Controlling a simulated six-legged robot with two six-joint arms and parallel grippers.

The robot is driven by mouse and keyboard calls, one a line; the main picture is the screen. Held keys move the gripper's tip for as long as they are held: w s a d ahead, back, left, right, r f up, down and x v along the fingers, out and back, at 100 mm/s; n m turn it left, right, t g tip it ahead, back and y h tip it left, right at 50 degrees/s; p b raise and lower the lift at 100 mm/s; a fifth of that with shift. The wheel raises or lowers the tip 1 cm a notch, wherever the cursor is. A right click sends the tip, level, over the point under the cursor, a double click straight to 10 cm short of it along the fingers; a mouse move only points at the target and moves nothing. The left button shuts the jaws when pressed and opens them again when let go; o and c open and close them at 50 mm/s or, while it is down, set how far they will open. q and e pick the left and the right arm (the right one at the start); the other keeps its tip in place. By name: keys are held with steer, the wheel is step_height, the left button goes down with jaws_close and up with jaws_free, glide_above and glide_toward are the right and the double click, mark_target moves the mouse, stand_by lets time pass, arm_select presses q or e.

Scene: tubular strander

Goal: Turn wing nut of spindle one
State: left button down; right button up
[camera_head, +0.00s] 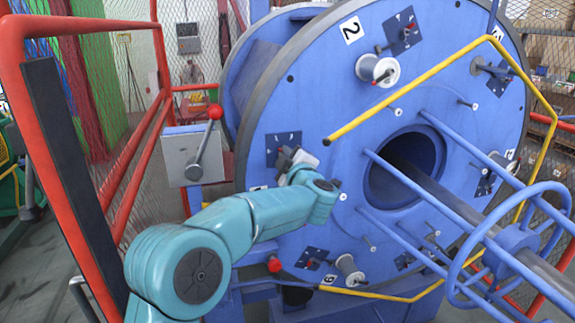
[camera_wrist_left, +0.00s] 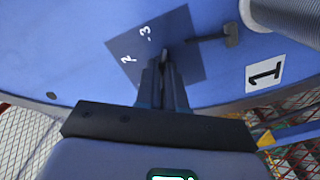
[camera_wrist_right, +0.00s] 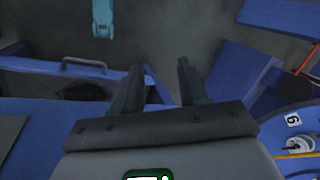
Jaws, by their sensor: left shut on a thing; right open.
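The dark blue dial plate of spindle one (camera_wrist_left: 187,28), with white digits 2 and 3, is on the face of the blue disc beside the label 1 (camera_wrist_left: 265,74). The plate also shows at the left of the disc in the head view (camera_head: 283,142). My left gripper (camera_wrist_left: 164,66) reaches over this plate, its fingers close together and shut on a small part that they mostly hide, apparently the wing nut. In the head view the left gripper (camera_head: 291,156) is partly hidden by its own wrist. My right gripper (camera_wrist_right: 160,66) is open and empty, away from the disc.
A small lever (camera_wrist_left: 215,38) and a grey spool (camera_wrist_left: 290,18) are close beside the left fingers. A yellow rail (camera_head: 410,85) crosses before the disc. A grey box with a red-knobbed lever (camera_head: 196,150) stands left of it, near the red fence (camera_head: 140,180).

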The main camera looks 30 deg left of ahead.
arm_select(q)
steer(key=shift+n+b, duration=2.1)
steer(key=shift+n, duration=1.2)
steer(key=c, duration=1.2)
jaws_free()
steer(key=shift+a, duration=0.1)
steer(key=shift+c, duration=0.2)
